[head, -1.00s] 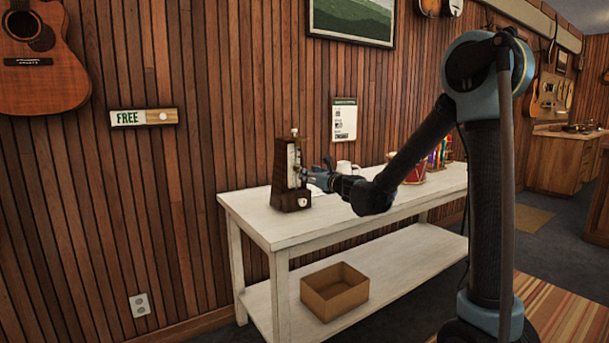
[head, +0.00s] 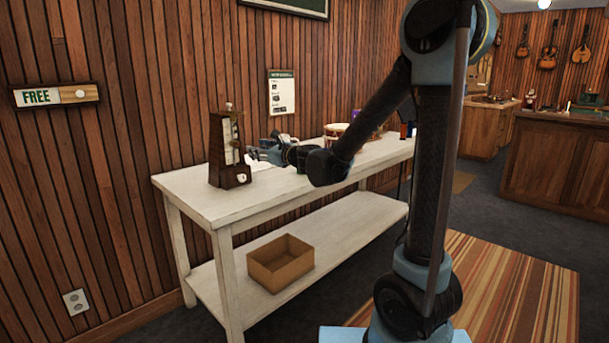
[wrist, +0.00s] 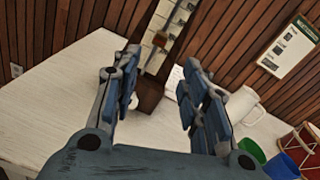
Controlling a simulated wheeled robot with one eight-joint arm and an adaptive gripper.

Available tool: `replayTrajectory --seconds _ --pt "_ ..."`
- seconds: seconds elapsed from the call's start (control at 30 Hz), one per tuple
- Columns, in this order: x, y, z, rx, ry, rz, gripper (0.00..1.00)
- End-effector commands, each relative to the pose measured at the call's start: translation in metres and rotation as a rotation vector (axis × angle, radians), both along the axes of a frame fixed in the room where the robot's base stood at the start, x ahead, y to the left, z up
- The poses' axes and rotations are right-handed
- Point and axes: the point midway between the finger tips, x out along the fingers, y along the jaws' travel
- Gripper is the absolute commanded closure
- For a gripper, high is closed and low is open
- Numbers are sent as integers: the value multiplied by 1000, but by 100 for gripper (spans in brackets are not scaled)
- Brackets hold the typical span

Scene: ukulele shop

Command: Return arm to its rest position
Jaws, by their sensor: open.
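My gripper (head: 264,152) is at the end of my outstretched arm, just above the white table (head: 190,187). In the wrist view its two fingers (wrist: 160,66) are apart, with nothing between them but background. A dark wooden metronome (head: 217,160) stands upright on the table's near left end, to the left of my gripper. In the wrist view the metronome (wrist: 150,92) is beyond the fingertips, its light scale facing me. A gap shows between gripper and metronome in the head view.
A white mug (wrist: 243,104), green cup (wrist: 250,150), blue cup (wrist: 284,166) and red drum (wrist: 302,143) are right of the fingers. An open cardboard box (head: 280,268) sits on the lower shelf. The wood-slat wall (head: 130,150) backs the table. Striped rug floor (head: 510,270) is free.

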Motion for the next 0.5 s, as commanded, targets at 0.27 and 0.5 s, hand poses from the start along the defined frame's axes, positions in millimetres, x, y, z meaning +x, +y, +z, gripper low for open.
replayTrajectory --seconds 0.27,0.5 --pt "-43 -67 -9 -414 -305 108 60" --pt "-86 -128 -39 -776 -515 243 60"
